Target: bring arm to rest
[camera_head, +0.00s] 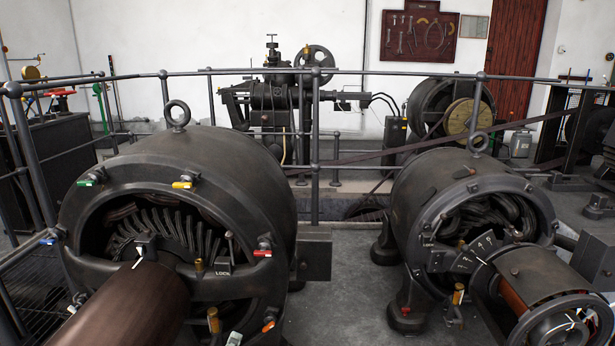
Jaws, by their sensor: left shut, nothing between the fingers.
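No arm or gripper of mine can be made out in the head view. A large dark dynamo (220,160) stands at left, with a lifting ring (177,113) on top and a brown cylinder (125,305) reaching toward me from its open front. A second, smaller dynamo (425,190) stands at right, with a numbered plate (476,253) at its front and a spoked wheel (560,322) nearest me. Coloured tagged levers sit round the left dynamo's rim, among them green, yellow and red ones.
A grey railing (315,145) runs behind both dynamos. Beyond it stand a machine with a handwheel (315,62) and a round belt-driven machine (455,108). A red tool board (419,36) hangs on the white wall. Bare floor (345,270) shows between the dynamos.

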